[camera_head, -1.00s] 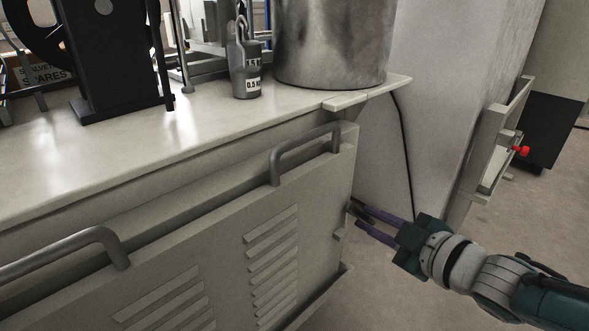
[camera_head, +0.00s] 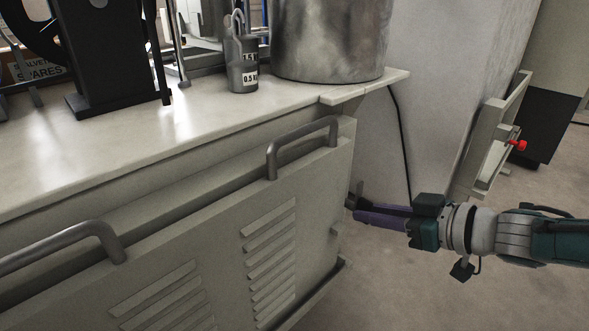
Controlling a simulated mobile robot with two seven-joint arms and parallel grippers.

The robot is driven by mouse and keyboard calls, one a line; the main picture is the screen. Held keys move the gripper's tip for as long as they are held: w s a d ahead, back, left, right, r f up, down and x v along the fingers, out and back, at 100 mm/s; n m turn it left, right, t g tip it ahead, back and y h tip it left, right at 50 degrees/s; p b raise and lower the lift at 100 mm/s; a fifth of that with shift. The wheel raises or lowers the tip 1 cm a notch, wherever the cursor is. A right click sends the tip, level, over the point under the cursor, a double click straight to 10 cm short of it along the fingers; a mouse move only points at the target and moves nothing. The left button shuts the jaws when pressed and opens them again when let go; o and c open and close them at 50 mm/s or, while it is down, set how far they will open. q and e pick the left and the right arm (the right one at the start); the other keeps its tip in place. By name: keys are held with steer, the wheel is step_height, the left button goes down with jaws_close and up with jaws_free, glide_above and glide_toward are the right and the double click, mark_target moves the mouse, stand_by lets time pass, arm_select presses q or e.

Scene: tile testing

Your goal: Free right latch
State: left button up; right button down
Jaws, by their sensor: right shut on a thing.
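The grey slatted panel (camera_head: 215,235) is set in the front of the bench, with two bar handles near its top edge. The right latch (camera_head: 358,189) shows as a small grey piece at the panel's right edge, partly hidden by the edge and my fingers. My right gripper (camera_head: 354,207) comes in from the right, its purple fingers close together and shut on the latch beside the panel edge. The exact contact at the fingertips is hard to see. My left gripper is out of view.
A metal drum (camera_head: 330,40) and a grey weight (camera_head: 242,65) stand on the bench top (camera_head: 130,140). A pale wall fixture with a red knob (camera_head: 518,145) is at the right. Floor below my right arm is clear.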

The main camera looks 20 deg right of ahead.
steer(key=shift+w+r, duration=0.1)
steer(key=shift+r, duration=0.05)
stand_by(0.3)
steer(key=c, duration=0.9)
jaws_free()
steer(key=p+v, duration=0.6)
steer(key=v, duration=0.4)
steer(key=shift+d+p, duration=0.1)
steer(key=shift+p, duration=0.25)
